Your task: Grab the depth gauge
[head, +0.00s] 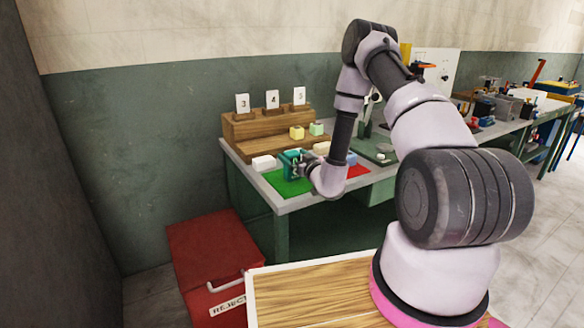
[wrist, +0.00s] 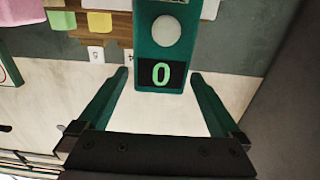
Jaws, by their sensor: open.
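The depth gauge appears to be the teal device with a lit green 0 and a round pale button (wrist: 162,52) at the top centre of the wrist view. In the head view a teal body (head: 291,161) stands over the green mat, partly hidden by my gripper. My gripper (head: 307,169) is at its right side. In the wrist view its two teal fingers (wrist: 160,76) are spread apart, one on each side of the gauge's lower end. A gap shows on both sides, so the fingers are not closed on it.
The green mat (head: 283,184) and red mat (head: 357,171) lie along the bench's front edge. A white block (head: 263,162) is to the left. A wooden stand (head: 243,129) with numbered cards is behind. A red reject bin (head: 213,247) is on the floor.

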